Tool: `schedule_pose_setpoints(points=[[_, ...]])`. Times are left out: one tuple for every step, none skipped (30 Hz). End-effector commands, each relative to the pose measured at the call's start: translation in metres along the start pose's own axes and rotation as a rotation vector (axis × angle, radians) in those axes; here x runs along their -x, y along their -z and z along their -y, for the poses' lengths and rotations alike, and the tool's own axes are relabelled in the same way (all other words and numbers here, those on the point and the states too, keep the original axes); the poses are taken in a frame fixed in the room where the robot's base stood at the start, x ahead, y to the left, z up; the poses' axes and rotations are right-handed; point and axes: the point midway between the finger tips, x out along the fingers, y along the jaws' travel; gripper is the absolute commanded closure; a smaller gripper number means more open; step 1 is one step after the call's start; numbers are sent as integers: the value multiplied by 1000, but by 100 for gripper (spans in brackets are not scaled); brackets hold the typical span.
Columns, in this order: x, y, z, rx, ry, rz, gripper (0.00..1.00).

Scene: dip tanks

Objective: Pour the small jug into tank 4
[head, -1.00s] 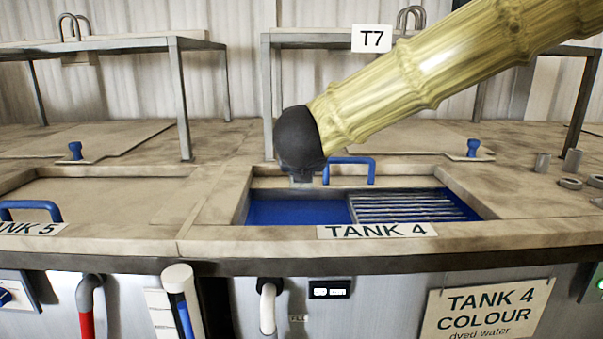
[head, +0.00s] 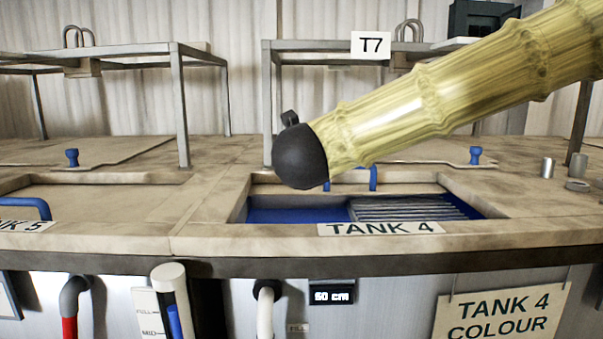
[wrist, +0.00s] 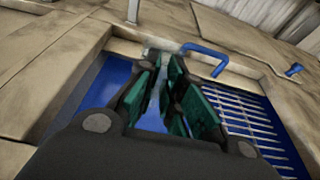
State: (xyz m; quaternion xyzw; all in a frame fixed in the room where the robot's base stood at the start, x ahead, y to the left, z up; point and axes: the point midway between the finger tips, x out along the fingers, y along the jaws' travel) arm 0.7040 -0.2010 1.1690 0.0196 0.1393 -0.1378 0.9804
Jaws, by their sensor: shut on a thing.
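Tank 4 (head: 470,236) is open in the middle of the head view, marked by its front label (head: 381,229). Blue shows inside at left and a slatted grey grid (head: 400,209) at right. In the wrist view the blue (wrist: 100,85) lies behind the fingers. My gripper (wrist: 166,72) has green-padded fingers close together around a narrow pale strip. I take this to be part of the small jug, whose body I cannot make out. In the head view my arm's dark round end hangs over the tank's back left and hides the fingers. The jug's tilt cannot be told.
A blue handle (wrist: 207,57) stands at the tank's back edge. Covered tank 5 (head: 95,212) is at left. Small grey cylinders (head: 548,167) stand on the right deck.

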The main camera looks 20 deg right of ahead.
Motion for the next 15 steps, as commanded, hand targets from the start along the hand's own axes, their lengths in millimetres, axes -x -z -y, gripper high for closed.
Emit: schedule_pose_setpoints(points=[[-1, 4, 0, -1, 0, 11, 100], [-1, 4, 0, -1, 0, 18, 100], [-1, 4, 0, -1, 0, 26, 100], [-1, 4, 0, -1, 0, 32, 100], [-1, 5, 0, 0, -1, 39, 100], [-1, 5, 0, 0, 0, 48, 100], [-1, 5, 0, 0, 0, 55, 100], [-1, 5, 0, -1, 1, 61, 100], [-1, 5, 0, -1, 1, 70, 100], [-1, 5, 0, -1, 1, 76, 100], [-1, 5, 0, 0, 0, 82, 100], [-1, 5, 0, 0, -1, 91, 100], [-1, 5, 0, 0, -1, 97, 100], [-2, 5, 0, -1, -1, 103, 100], [-2, 5, 0, -1, 0, 111, 100]])
